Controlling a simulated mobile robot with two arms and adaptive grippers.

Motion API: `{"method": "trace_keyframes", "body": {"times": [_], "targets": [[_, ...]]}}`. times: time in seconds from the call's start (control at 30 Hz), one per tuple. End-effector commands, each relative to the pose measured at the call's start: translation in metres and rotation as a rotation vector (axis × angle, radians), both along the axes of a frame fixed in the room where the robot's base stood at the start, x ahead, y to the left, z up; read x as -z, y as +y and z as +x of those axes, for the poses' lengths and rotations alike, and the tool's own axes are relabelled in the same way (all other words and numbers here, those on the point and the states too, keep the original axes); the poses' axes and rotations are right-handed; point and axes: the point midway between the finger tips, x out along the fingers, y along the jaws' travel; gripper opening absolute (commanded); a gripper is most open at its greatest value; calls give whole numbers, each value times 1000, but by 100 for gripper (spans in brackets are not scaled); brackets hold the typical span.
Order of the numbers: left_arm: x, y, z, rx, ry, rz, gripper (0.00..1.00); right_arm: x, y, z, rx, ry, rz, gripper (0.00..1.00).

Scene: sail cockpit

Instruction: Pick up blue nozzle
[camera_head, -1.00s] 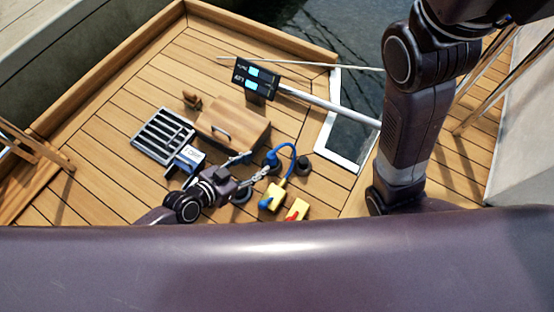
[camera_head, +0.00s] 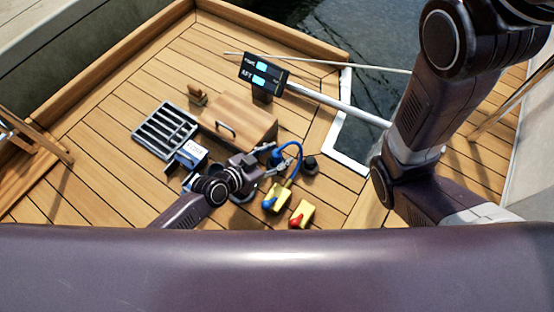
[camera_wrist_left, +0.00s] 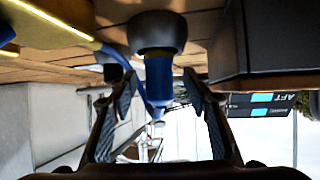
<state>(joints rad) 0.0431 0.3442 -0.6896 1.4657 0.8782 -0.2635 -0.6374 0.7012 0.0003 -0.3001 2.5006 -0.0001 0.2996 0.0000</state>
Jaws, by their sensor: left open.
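The blue nozzle (camera_head: 277,153) stands on the deck beside a blue hose (camera_head: 297,158) that curves to a yellow fitting. In the left wrist view the nozzle is a blue cylinder (camera_wrist_left: 158,78) on a round black base (camera_wrist_left: 157,34). My left gripper (camera_head: 280,169) is open next to the nozzle. In the left wrist view its fingers (camera_wrist_left: 159,88) show on both sides of the blue cylinder, with gaps left and right. My right arm comes in at the right, but its gripper is out of view.
A yellow box with a blue knob (camera_head: 275,200) and one with a red knob (camera_head: 302,214) lie near the gripper. A wooden box (camera_head: 240,115), a dark grate (camera_head: 165,130) and a display on a pole (camera_head: 262,75) are close by. Open deck lies at the left.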

Motion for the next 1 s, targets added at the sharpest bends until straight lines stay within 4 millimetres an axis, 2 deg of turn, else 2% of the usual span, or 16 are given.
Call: {"method": "trace_keyframes", "body": {"times": [0.1,0.5,0.83,1.0], "targets": [[-1,0,0,0,0,0,45,-1,0,0,0,0,0,24],[0,0,0,0,0,0,1,0,0,0,0,-1,0,24],[-2,0,0,0,-1,-1,0,-2,0,0,0,-1,0,24],[-12,0,0,0,0,-1,0,-8,0,0,-1,-1,1,24]]}}
